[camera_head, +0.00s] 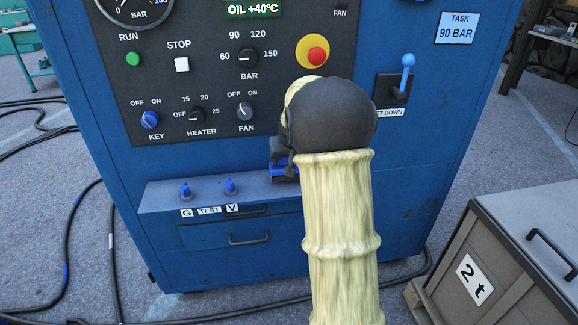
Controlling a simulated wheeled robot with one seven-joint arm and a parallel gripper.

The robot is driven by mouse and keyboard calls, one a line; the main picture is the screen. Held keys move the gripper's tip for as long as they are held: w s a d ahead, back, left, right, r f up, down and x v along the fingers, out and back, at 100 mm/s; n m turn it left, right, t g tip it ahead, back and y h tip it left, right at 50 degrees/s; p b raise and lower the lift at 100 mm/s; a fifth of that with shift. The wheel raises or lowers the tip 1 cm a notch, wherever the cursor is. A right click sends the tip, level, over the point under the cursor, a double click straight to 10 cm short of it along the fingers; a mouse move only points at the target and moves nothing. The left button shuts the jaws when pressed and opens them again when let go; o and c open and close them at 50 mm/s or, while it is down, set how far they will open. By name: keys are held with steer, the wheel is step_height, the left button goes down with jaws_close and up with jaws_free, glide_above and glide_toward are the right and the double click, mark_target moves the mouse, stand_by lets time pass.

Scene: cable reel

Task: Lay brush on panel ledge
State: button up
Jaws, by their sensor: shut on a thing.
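The blue cabinet carries a control panel (200,80), with a narrow ledge (160,196) below it. My arm, in a pale yellow sleeve, reaches up from the bottom of the picture and ends in a dark rounded wrist. My gripper (284,150) is at the right part of the ledge, mostly hidden behind the wrist. A small dark and blue piece, seemingly the brush (284,169), shows at the fingers, and the gripper is shut on it. Most of it is hidden. I cannot tell whether it touches the ledge.
Two blue pegs (186,190) (230,187) stand on the ledge left of my gripper, above the G, TEST and V labels. A blue lever (407,72) is at the right. A crate marked 2 t (520,225) stands at lower right. Black cables (68,240) lie on the floor.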

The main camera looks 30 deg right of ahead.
steer(key=shift+f, duration=1.15)
steer(key=shift+f, duration=0.15)
steer(key=o, duration=1.2)
steer(key=shift+o, duration=0.2)
steer(key=shift+s+r, duration=0.1)
steer(key=shift+r, duration=0.25)
steer(key=p+v, duration=0.1)
steer(key=v, duration=1)
steer(key=shift+r+p, duration=0.2)
steer(key=shift+p, duration=0.1)
